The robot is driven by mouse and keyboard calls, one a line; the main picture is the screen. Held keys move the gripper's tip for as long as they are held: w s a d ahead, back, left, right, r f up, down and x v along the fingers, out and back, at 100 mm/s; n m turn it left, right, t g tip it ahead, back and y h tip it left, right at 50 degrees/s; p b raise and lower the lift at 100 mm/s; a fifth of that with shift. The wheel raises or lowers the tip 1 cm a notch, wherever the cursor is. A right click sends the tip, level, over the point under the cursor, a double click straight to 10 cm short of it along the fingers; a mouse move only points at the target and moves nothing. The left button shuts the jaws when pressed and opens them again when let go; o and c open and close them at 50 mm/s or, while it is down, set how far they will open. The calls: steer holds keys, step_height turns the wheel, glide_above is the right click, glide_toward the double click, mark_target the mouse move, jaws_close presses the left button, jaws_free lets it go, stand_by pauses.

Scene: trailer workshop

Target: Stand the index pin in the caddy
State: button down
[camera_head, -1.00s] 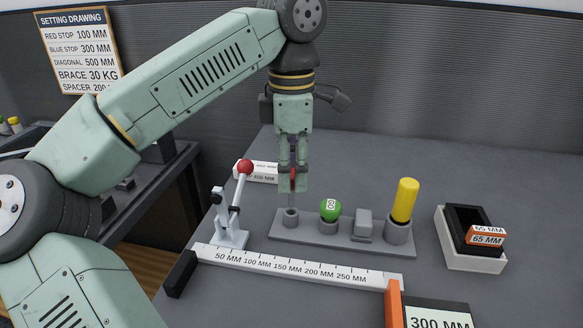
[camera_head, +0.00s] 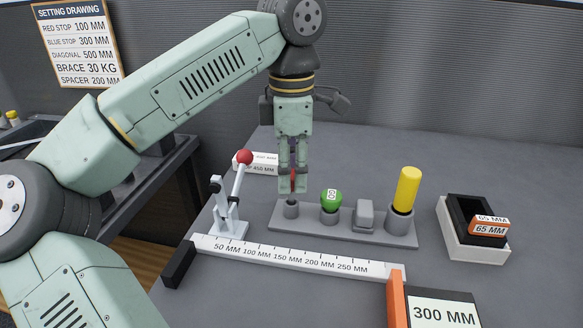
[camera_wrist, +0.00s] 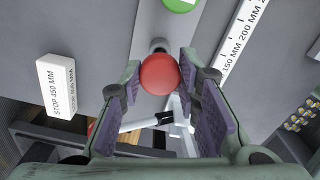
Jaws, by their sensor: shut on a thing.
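My gripper (camera_head: 292,187) points down over the left end of the grey caddy (camera_head: 345,228) and is shut on the index pin. The pin's red part (camera_head: 293,180) shows between the fingers in the head view. Its round red head (camera_wrist: 160,74) shows between the fingertips in the wrist view. The pin is upright over the leftmost socket (camera_head: 291,209), with little space between fingertips and socket. The pin's lower end appears to be at or inside the socket mouth; the exact depth cannot be told.
A green knob (camera_head: 331,200), a grey block (camera_head: 364,213) and a yellow cylinder (camera_head: 408,189) occupy the caddy's other places. A red-knobbed toggle clamp (camera_head: 230,215) stands close left. A white ruler (camera_head: 300,261) lies in front. A black-and-white bin (camera_head: 465,250) stands right.

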mark_target(292, 173)
steer(key=shift+f+b, duration=0.5)
steer(key=shift+f, duration=0.4)
steer(key=c, duration=1.1)
jaws_free()
step_height(292, 173, up, 8)
steer(key=shift+f, duration=0.2)
steer(key=shift+f, duration=0.1)
